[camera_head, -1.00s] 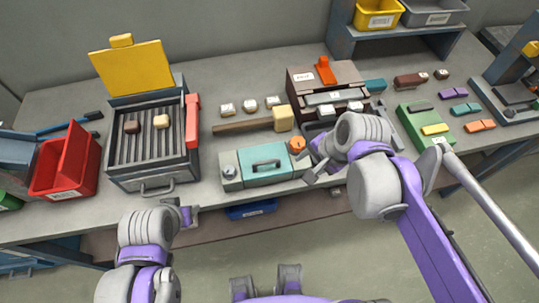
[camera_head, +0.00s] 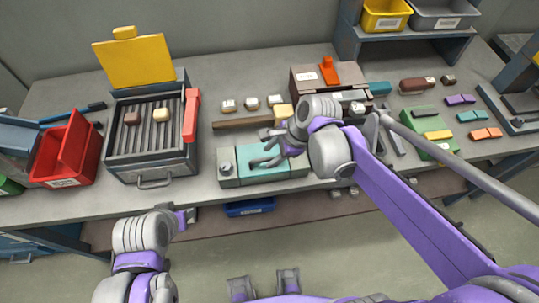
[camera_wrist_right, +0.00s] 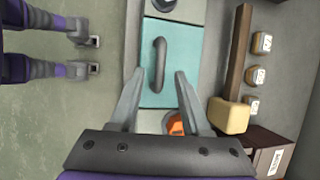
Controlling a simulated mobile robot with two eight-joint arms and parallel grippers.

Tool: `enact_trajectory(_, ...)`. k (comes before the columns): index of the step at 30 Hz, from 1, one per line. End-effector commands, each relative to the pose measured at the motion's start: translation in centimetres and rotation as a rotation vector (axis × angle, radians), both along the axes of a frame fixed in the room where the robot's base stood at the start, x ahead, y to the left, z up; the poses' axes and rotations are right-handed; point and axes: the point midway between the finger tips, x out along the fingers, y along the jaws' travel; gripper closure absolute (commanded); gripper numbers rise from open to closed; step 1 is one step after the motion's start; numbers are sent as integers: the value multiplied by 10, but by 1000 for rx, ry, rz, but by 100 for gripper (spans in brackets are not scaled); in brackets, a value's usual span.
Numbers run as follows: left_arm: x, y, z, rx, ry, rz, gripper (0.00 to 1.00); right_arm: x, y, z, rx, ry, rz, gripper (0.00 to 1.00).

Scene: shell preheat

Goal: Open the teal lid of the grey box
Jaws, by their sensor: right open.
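The grey box (camera_head: 230,183) stands near the front edge of the bench, with its teal lid (camera_head: 247,158) lying shut on top. In the right wrist view the teal lid (camera_wrist_right: 178,60) shows its dark bar handle (camera_wrist_right: 160,65). My right gripper (camera_head: 262,151) is over the lid in the head view. In the right wrist view its open fingers (camera_wrist_right: 158,76) are spread on either side of the near end of the handle, with nothing between them gripped. My left gripper (camera_head: 186,216) is low at the bench's front edge, away from the box; its jaws are too small to judge.
A wooden-handled mallet (camera_wrist_right: 230,115) lies behind the box, with several labelled blocks (camera_wrist_right: 257,75) beyond it. An orange knob (camera_wrist_right: 175,125) sits at the box's end. A grill with a raised yellow lid (camera_head: 136,60) stands left. A brown case (camera_head: 305,80) is at the back right.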

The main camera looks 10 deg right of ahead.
Motion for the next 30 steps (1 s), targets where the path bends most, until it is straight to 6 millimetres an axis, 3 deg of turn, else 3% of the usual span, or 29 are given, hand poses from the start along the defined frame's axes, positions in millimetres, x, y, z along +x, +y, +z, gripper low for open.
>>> enact_trajectory(4, -1, 0, -2, 0, 1, 0, 50, 2, 5, -10, 0, -1, 2, 53)
enact_trajectory(13, 0, 0, -1, 0, 1, 0, 50, 2, 5, -11, 0, 0, 1, 53)
enact_trajectory(21, 0, 0, -1, 0, 1, 0, 50, 2, 5, -11, 0, 0, 1, 100)
enact_trajectory(30, 0, 0, -1, 0, 1, 0, 50, 2, 5, -11, -1, 0, 1, 100)
